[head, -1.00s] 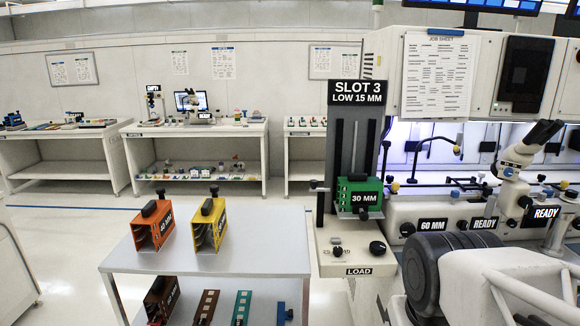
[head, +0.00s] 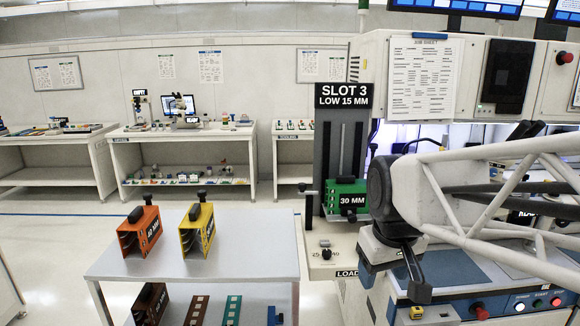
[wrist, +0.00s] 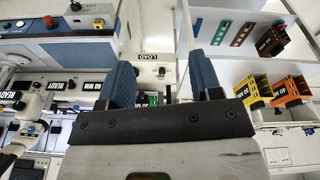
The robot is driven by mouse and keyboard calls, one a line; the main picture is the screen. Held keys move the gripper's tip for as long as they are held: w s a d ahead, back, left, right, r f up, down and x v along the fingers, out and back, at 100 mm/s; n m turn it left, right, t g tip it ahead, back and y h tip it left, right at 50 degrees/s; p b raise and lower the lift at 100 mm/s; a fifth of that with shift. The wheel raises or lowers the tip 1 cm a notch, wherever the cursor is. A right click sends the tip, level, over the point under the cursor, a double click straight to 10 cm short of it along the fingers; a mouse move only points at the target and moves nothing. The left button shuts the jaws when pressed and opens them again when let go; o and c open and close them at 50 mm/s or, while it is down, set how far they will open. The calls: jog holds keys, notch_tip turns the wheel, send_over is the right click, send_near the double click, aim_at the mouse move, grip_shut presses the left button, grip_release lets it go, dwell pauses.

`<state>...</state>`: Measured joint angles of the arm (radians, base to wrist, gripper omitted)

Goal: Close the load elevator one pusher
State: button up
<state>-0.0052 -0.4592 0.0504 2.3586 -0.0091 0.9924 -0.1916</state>
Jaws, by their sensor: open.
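The load elevator (head: 344,140) is a dark upright plate under a "SLOT 3 LOW 15 MM" sign, on a pale base marked "LOAD". A green 30 MM magazine (head: 348,188) sits on it. A black upright lever (head: 309,200) with a small knob stands at its left; I cannot tell whether this is the pusher. My gripper (head: 413,278) hangs to the right of the elevator base, apart from it. In the wrist view my gripper (wrist: 167,85) has its two blue-padded fingers wide apart, with nothing between them. The magazine is mostly hidden there behind the fingers.
A grey cart (head: 200,260) at left holds an orange magazine (head: 139,232) and a yellow magazine (head: 197,228), with more parts below. The bonder's control panel (head: 535,303) with buttons lies right of my gripper. Floor between cart and back benches is clear.

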jog(key=w+a+r+n, duration=0.1)
jog(key=w+r+n, duration=0.15)
jog(key=w, duration=0.55)
jog(key=w+r+n, duration=0.1)
jog(key=w+r, duration=0.2)
jog(key=w, duration=0.6)
jog(key=n+g, duration=0.2)
jog(key=n, duration=1)
send_over(302, 184)
jog(key=f, duration=0.8)
jog(key=shift+s+d, duration=0.2)
jog(key=shift+s, duration=0.15)
jog(key=shift+w+a+f, duration=0.1)
jog(key=shift+w+f, duration=0.2)
jog(key=shift+w, duration=0.2)
jog(key=shift+f, duration=0.2)
jog(key=shift+f, duration=3.7)
